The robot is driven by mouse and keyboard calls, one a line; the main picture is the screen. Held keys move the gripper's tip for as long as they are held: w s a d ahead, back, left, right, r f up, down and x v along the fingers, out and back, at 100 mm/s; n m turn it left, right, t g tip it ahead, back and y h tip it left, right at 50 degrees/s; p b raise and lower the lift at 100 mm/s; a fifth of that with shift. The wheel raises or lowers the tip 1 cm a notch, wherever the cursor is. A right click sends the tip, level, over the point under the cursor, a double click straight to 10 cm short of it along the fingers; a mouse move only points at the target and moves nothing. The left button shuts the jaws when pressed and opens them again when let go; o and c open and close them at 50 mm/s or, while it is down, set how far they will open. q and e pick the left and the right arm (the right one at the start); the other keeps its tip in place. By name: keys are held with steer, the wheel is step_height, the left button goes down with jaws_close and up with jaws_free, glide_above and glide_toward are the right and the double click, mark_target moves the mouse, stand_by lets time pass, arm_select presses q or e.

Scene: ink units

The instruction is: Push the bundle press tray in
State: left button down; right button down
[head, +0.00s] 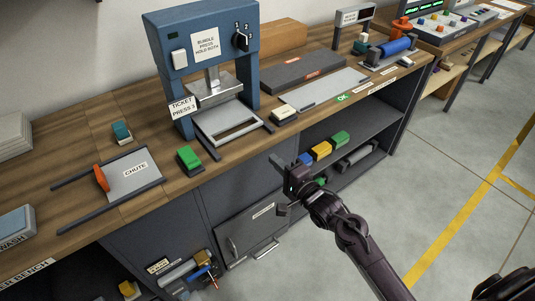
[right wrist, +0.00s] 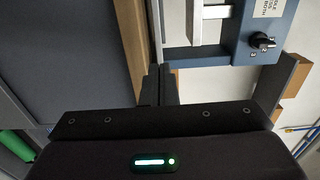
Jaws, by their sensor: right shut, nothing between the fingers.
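The bundle press (head: 200,56) is a blue upright frame on the wooden bench, with a knob and a label on its head. Its pale, open-framed tray (head: 237,134) lies low between the uprights and extends forward towards the bench's front edge. In the right wrist view, pale tray bars (right wrist: 211,12) show at the top beside the blue press (right wrist: 266,25). My right gripper (head: 277,161) is shut and empty, in front of the bench edge, right of and apart from the tray. It also shows in the right wrist view (right wrist: 162,72). My left gripper is out of view.
A green block (head: 189,158) stands on the bench left of the tray, and a small cream block (head: 284,111) to its right. The chute (head: 135,172) is further left. Under the bench are an open shelf with coloured blocks (head: 322,150) and a grey cabinet door (head: 250,232).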

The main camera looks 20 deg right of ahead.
steer(key=s, duration=0.1)
steer(key=g+h, duration=0.1)
steer(key=g, duration=0.2)
glide_toward(259, 125)
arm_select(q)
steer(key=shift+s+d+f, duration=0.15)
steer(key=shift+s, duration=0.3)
arm_select(e)
steer(key=x, duration=0.6)
steer(key=shift+w+f, duration=0.1)
steer(key=shift+w, duration=0.15)
